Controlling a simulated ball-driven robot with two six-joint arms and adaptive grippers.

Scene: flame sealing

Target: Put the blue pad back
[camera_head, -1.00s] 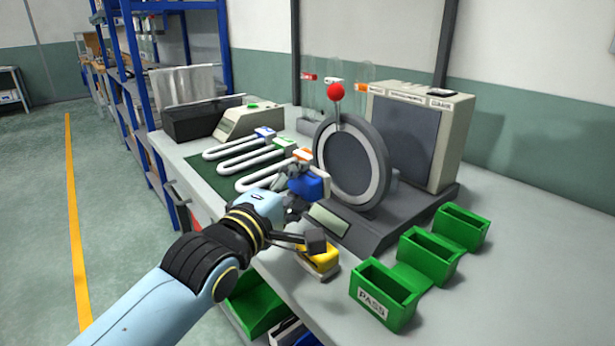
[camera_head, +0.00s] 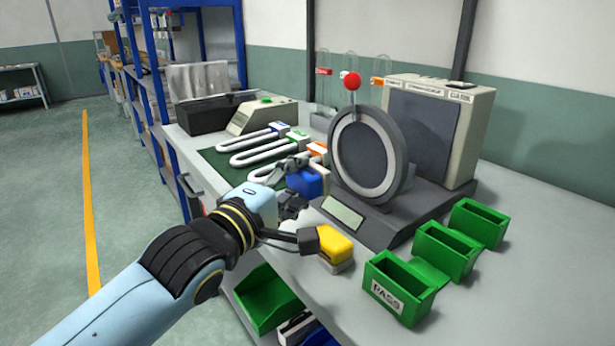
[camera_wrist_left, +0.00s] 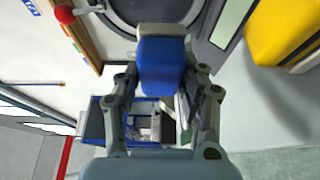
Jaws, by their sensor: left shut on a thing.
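The blue pad (camera_head: 305,183) is a small blue block. My left gripper (camera_head: 292,190) is shut on it and holds it near the bench's front edge, left of the round ring device (camera_head: 362,155). In the left wrist view the blue pad (camera_wrist_left: 162,66) sits between the two fingers of the gripper (camera_wrist_left: 163,92). A yellow pad (camera_head: 334,241) on a light base lies on the bench, right of the gripper; it also shows in the left wrist view (camera_wrist_left: 280,32). Whether the blue pad touches anything below is hidden. My right gripper is out of view.
Several U-shaped tubes (camera_head: 255,157) with coloured ends lie on a green mat behind the gripper. A red ball (camera_head: 351,81) tops the ring device. Green bins, one a PASS bin (camera_head: 398,290), stand at the right front. A grey box unit (camera_head: 437,130) stands behind.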

